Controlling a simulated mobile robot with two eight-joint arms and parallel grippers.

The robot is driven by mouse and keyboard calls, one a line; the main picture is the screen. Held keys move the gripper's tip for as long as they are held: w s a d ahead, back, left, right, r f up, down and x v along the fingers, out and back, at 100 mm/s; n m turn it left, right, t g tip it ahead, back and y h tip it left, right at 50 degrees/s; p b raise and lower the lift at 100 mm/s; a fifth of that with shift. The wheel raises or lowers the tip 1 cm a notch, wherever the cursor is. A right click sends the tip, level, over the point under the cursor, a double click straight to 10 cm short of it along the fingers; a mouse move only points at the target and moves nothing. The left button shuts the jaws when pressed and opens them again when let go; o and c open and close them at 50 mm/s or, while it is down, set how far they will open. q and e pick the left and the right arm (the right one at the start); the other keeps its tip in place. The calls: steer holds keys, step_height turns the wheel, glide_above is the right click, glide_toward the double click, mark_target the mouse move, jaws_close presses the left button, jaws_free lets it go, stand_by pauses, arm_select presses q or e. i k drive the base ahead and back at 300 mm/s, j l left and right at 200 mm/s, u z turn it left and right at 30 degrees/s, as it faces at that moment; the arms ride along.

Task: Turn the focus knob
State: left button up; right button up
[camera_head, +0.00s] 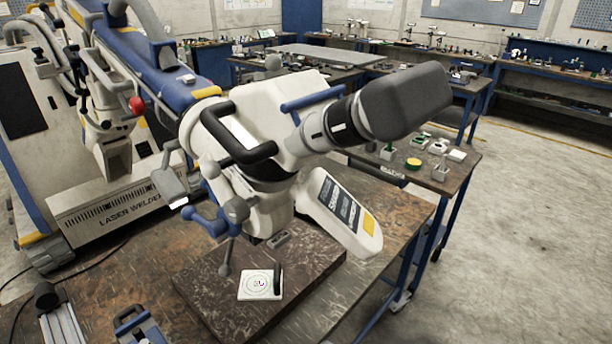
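A large white microscope head (250,110) on a blue arm hangs over the workbench, with a dark grey eyepiece hood (410,100) pointing up and right. A black handle (235,135) curves across its front. On its lower left are blue and grey knobs (205,220), and a rounded grey knob (236,210) sits beside them. A thin grey lever (226,262) hangs below. No label shows which of these is the focus knob. Neither of my grippers shows in this view.
A dark slab (215,290) under the head carries a white target card (257,287). A keypad panel (340,212) juts out at right. The laser welder cabinet (110,210) stands at left. A blue-grey device (140,326) and a metal rail (62,322) lie at the front left.

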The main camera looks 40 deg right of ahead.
mark_target(237, 209)
steer(key=k+l+z, duration=0.1)
steer(key=z, duration=0.3)
steer(key=l+z, duration=0.15)
steer(key=z, duration=0.25)
steer(key=l+z, duration=0.2)
steer(key=z, duration=0.2)
steer(key=k, duration=0.05)
